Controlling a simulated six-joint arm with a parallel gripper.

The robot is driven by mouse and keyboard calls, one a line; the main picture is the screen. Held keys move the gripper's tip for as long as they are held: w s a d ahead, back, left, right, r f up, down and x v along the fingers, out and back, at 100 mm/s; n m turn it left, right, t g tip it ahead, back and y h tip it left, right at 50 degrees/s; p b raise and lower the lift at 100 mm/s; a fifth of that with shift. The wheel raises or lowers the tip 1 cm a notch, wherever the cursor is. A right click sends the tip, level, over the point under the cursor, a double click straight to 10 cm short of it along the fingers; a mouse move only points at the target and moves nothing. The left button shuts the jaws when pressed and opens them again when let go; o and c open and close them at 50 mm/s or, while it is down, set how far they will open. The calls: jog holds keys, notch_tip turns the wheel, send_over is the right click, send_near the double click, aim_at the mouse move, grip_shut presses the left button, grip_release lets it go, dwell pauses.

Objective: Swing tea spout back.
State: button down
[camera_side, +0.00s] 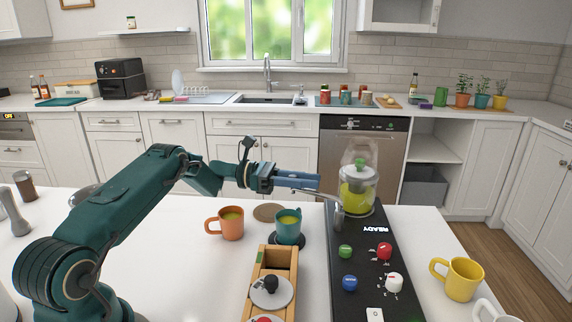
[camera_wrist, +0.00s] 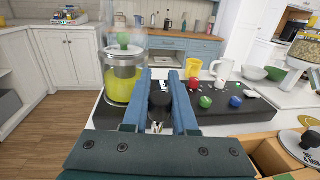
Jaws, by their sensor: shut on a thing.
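The tea machine is a black slab (camera_side: 352,258) on the white counter, with lit letters reading READY. A glass jar of yellow-green tea (camera_side: 357,197) with a green-knobbed lid stands at its far end; it also shows in the wrist view (camera_wrist: 121,88). The metal tea spout (camera_side: 329,197) comes off a short post beside the jar and points left, toward the teal cup. My gripper (camera_side: 318,182) is at the spout, its blue fingers shut on it. In the wrist view my fingers (camera_wrist: 160,78) flank a dark round part, and the grip itself is partly hidden.
A teal cup (camera_side: 288,230) with yellow-green liquid stands on a dark coaster, beside an orange mug (camera_side: 231,224). A wooden box (camera_side: 262,258) holds lidded containers. Green, red, blue and white knobs rise from the slab. A yellow mug (camera_side: 462,280) stands to the right.

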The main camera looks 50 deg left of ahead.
jog(key=c, duration=0.7)
grip_release()
jog(key=shift+a, duration=0.1)
jog(key=shift+v, duration=2.5)
